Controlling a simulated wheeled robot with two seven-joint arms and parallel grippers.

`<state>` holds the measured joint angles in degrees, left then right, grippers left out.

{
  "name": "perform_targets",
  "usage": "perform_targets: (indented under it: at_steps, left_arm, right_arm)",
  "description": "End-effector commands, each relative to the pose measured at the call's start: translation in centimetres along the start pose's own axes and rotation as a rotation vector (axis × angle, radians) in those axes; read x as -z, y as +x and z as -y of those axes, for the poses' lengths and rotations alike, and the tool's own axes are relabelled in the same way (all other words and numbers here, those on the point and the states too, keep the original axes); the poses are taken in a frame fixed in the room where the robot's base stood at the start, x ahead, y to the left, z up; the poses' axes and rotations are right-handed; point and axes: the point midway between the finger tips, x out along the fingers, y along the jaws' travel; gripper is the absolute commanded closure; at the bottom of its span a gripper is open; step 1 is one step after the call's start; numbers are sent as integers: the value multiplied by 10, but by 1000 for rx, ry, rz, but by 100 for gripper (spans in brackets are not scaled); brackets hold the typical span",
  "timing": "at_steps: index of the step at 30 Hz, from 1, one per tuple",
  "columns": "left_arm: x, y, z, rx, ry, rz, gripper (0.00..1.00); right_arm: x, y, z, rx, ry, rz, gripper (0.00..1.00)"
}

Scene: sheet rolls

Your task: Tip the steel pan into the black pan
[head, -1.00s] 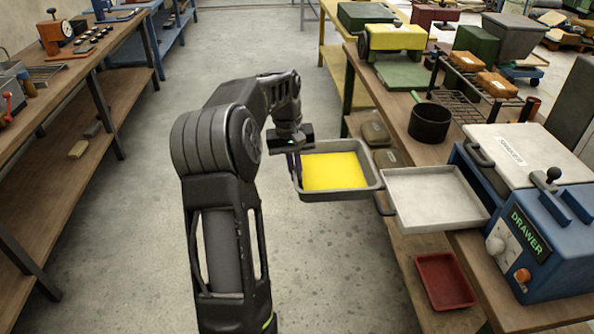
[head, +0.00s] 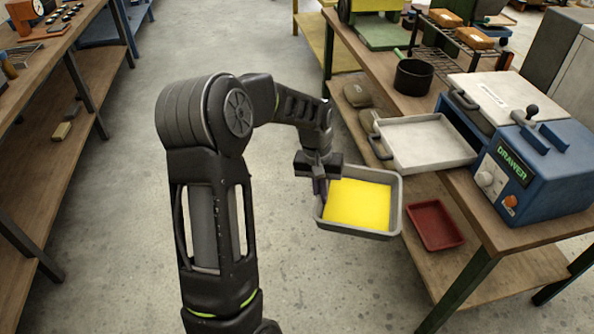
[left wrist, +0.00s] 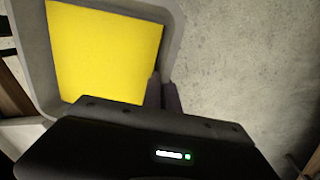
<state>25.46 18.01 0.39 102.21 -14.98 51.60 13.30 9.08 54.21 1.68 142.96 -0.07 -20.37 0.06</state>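A grey steel pan (head: 396,212) holds a flat bright yellow layer (head: 358,204). My left gripper (head: 321,186) is shut on the pan's left rim and holds it in the air in front of the bench, roughly level. In the left wrist view the fingers (left wrist: 162,92) are at the rim of the pan (left wrist: 172,40), with the yellow layer (left wrist: 105,50) beside them. A round black pan (head: 413,77) with a handle stands on the bench, beyond the drawer unit's tray and apart from the steel pan. My right gripper is not in view.
A pale tray (head: 425,142) juts from the blue drawer unit (head: 540,165) at the bench's near side. A red tray (head: 436,225) lies on the lower shelf, right of the steel pan. A wire rack (head: 462,45) stands behind. The floor at left is clear.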

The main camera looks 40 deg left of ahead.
Motion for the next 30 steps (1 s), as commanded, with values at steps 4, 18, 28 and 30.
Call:
perform_targets:
  at_steps: [4,18,28,30]
  left_arm:
    - [-29,43,-61,-2,183,26,100]
    - [-86,122,-169,-5,530,59,100]
    - [-86,122,-169,-6,529,59,100]
    - [-86,122,-169,-6,529,59,100]
  right_arm:
    - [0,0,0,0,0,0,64]
    - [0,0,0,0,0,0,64]
    - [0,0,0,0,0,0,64]
    - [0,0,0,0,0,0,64]
